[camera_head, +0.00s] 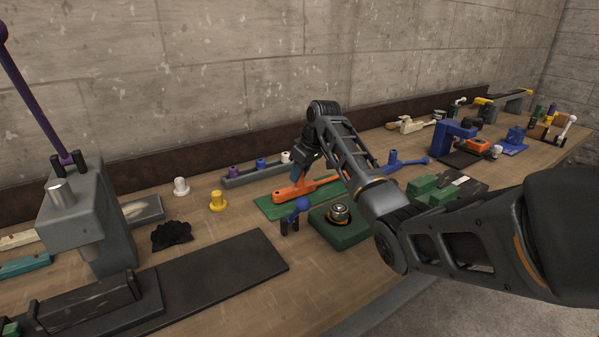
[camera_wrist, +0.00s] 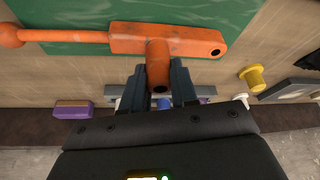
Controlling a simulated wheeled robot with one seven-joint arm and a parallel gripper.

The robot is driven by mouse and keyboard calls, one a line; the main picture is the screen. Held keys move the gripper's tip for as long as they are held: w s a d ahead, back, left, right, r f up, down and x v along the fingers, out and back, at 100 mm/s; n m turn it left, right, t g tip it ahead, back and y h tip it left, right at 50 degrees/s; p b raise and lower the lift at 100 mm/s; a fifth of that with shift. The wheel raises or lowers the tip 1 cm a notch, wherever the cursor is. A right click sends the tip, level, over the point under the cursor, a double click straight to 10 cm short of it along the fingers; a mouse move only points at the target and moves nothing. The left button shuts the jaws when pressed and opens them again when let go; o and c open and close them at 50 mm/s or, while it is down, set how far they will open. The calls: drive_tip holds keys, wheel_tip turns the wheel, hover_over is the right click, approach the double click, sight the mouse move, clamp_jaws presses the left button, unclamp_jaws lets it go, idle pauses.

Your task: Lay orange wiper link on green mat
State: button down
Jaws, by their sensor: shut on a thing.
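The orange wiper link (camera_head: 292,192) is over the green mat (camera_head: 268,209) in the head view, lying roughly level along it. In the wrist view the link (camera_wrist: 170,39) has a flat bar with a hole at one end, a thin rod with a ball at the other, and a short post. My gripper (camera_head: 301,172) is shut on that post, with one finger on each side of it in the wrist view (camera_wrist: 158,68). The green mat (camera_wrist: 100,14) shows behind the link. I cannot tell whether the link touches the mat.
A grey rail with coloured pegs (camera_head: 254,175) stands behind the mat. A green block with a round dark fitting (camera_head: 340,233) and a blue-balled part (camera_head: 301,205) stand close in front. A yellow bushing (camera_head: 217,201) is to the left; a grey fixture (camera_head: 88,220) stands further left.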

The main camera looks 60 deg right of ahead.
drive_tip(key=shift+f, duration=0.45)
drive_tip(key=c, duration=0.8)
unclamp_jaws()
drive_tip(key=shift+b+v, duration=0.5)
drive_tip(key=shift+v, duration=3.4)
